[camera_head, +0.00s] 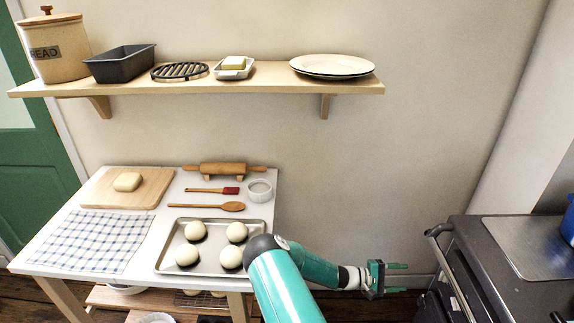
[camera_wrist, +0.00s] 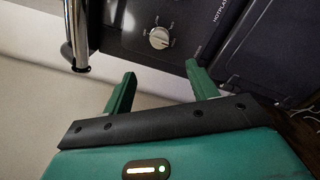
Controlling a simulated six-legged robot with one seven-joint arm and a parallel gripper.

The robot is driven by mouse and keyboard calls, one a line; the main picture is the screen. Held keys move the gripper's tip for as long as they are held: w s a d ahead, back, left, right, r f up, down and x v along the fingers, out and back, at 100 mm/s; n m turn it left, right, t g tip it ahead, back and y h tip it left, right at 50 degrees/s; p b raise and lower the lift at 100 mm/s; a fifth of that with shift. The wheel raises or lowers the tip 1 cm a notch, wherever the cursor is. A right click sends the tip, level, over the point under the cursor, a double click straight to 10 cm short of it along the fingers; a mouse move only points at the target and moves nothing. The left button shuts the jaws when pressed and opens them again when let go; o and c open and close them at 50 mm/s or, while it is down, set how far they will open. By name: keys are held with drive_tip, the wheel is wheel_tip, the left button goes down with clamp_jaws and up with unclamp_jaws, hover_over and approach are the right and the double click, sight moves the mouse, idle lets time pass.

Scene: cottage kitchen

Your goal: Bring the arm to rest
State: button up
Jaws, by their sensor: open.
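My gripper (camera_head: 392,278) is at the end of my teal arm, in the gap between the white table and the dark stove. Its two green fingers point right, toward the stove. In the wrist view my gripper (camera_wrist: 160,88) has its fingers wide apart, with nothing between them. Beyond the fingers that view shows the stove front (camera_wrist: 150,30) with a silver knob (camera_wrist: 159,38) and a chrome rail (camera_wrist: 77,35). My arm is bent and passes by the table's right front corner, hiding part of the baking tray's right edge.
The white table (camera_head: 60,250) holds a baking tray (camera_head: 207,268) with several dough balls, a cloth (camera_head: 95,238), a board (camera_head: 150,190), a rolling pin (camera_head: 222,168) and a ramekin (camera_head: 260,190). A shelf (camera_head: 200,88) hangs above. The stove (camera_head: 480,260) stands at right. The wall between is bare.

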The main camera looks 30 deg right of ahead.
drive_tip(key=w+a+r+m+t+y, duration=0.25)
drive_tip(key=a+r+y, duration=0.35)
drive_tip(key=a+r, duration=0.65)
drive_tip(key=w+a+r+m+t+y, duration=0.2)
drive_tip(key=a+r+t+y, duration=0.3)
drive_tip(key=a+r, duration=0.75)
drive_tip(key=s+a+r+n+t+y, duration=0.1)
drive_tip(key=s+a+r+t+y, duration=0.1)
drive_tip(key=s+a+r, duration=0.4)
drive_tip(key=s+a+r+n+t+y, duration=0.2)
drive_tip(key=a+r, duration=0.6)
drive_tip(key=a, duration=0.6)
drive_tip(key=s+t+y, duration=0.1)
drive_tip(key=s+t, duration=0.1)
drive_tip(key=s, duration=0.1)
drive_tip(key=shift+s+a+r, duration=0.25)
drive_tip(key=shift+s+r, duration=0.05)
drive_tip(key=shift+s, duration=0.05)
drive_tip(key=shift+n, duration=0.25)
